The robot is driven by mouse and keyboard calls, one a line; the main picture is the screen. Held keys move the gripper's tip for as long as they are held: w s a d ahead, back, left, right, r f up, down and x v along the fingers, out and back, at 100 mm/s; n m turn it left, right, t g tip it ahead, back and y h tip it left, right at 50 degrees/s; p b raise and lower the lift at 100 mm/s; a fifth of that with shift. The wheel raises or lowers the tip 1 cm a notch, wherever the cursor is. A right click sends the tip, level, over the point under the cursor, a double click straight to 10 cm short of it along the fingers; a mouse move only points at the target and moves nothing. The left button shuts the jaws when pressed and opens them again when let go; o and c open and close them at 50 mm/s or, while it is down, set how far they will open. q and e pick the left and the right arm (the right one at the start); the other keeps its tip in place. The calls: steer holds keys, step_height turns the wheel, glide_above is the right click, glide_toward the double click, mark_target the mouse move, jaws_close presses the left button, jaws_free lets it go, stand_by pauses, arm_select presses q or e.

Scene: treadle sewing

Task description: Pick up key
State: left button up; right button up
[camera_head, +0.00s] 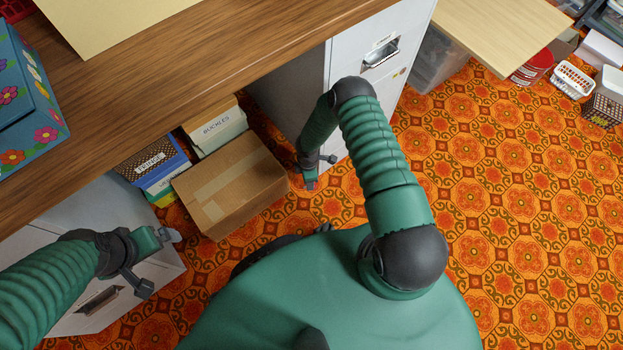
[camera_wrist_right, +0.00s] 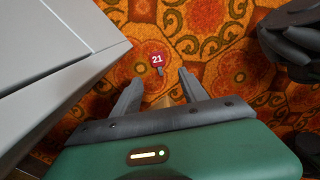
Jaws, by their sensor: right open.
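The key shows in the right wrist view as a round dark-red tag (camera_wrist_right: 157,59) marked "21", with a small greyish piece just below it. It lies on or just above the orange patterned carpet; I cannot tell which. My right gripper (camera_wrist_right: 162,82) is open, and the tag is just beyond its fingertips, roughly centred between them. In the head view my right gripper (camera_head: 311,180) is low beside the white drawer cabinet, and the key cannot be clearly made out there. My left gripper (camera_head: 170,236) is by the left cabinet, its jaws unclear.
A cardboard box (camera_head: 228,187) stands on the carpet under the wooden desk (camera_head: 190,62), left of my right gripper. The white drawer cabinet (camera_head: 355,60) rises close by; its grey side (camera_wrist_right: 50,60) fills the wrist view's left. Open carpet (camera_head: 520,220) lies to the right.

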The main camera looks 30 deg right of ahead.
step_height(320, 180, down, 2)
steer(key=shift+b, duration=0.35)
step_height(320, 180, down, 5)
steer(key=b, duration=0.4)
steer(key=shift+w+r, duration=0.1)
steer(key=shift+r, duration=0.15)
jaws_close()
